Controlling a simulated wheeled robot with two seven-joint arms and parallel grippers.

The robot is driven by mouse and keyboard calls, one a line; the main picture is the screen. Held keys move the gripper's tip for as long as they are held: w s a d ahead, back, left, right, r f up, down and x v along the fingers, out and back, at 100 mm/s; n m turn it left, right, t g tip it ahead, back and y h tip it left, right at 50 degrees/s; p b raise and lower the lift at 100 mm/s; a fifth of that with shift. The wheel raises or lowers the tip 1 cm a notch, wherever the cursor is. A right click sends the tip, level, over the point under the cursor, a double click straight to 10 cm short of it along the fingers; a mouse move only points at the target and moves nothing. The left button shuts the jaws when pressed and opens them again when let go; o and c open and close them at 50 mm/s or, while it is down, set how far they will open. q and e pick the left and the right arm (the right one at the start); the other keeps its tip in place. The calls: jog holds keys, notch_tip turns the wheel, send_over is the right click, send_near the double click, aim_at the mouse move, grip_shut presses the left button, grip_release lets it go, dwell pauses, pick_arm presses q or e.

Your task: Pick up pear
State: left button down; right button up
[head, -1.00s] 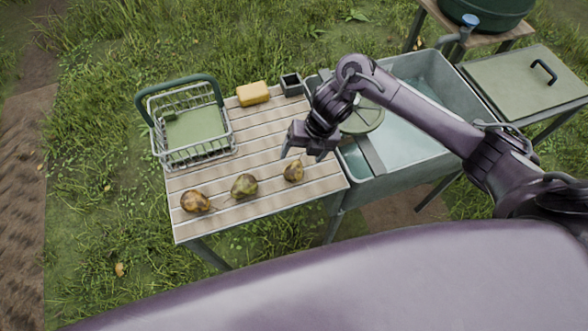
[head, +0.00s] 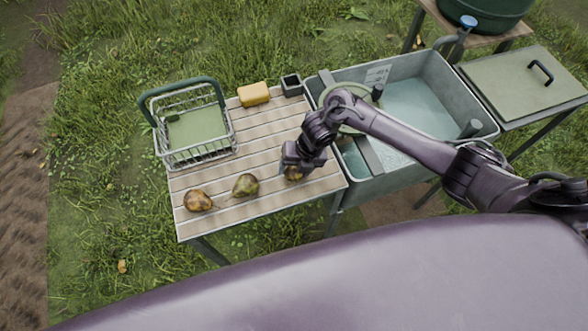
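Three brownish pears lie on the slatted wooden table (head: 262,140). The left pear (head: 198,201) is brown and the middle pear (head: 245,185) is greener; both lie free near the front edge. The right pear (head: 293,174) is mostly hidden beneath my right gripper (head: 297,172). That gripper is down over it, pointing at the table. Its fingertips are largely hidden, so I cannot tell whether they are closed on the pear. My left gripper is not in view.
A wire basket (head: 205,158) with a green handle stands at the table's left end. A yellow sponge (head: 254,94) and a small dark pot (head: 291,84) sit at the back. A metal sink (head: 440,150) with water adjoins on the right.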

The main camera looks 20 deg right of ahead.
jog(key=c, duration=0.7)
